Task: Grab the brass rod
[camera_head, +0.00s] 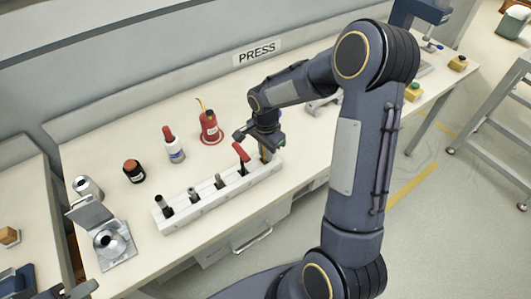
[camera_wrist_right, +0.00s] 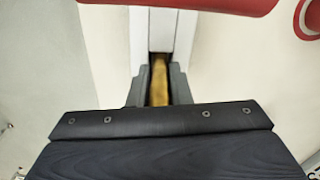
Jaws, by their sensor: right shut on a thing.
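The brass rod (camera_head: 265,154) stands upright at the right end of a pale slotted rack (camera_head: 222,199) in the head view. In the right wrist view, the rod (camera_wrist_right: 159,82) shows as a gold strip between the two grey fingers. My right gripper (camera_head: 264,140) is over that end of the rack, shut on the rod's upper part. The right gripper's fingers (camera_wrist_right: 159,90) touch the rod from both sides. The rod's lower end is hidden in the rack. Dark parts at the lower left edge seem to be my left gripper (camera_head: 80,287); its jaws are unclear.
A red-handled tool (camera_head: 241,152) stands in the rack close beside the rod, with several dark pegs further left. Behind are a red can (camera_head: 210,127), a white bottle (camera_head: 174,150) and a dark jar (camera_head: 133,171). A metal fixture (camera_head: 109,243) sits at the left.

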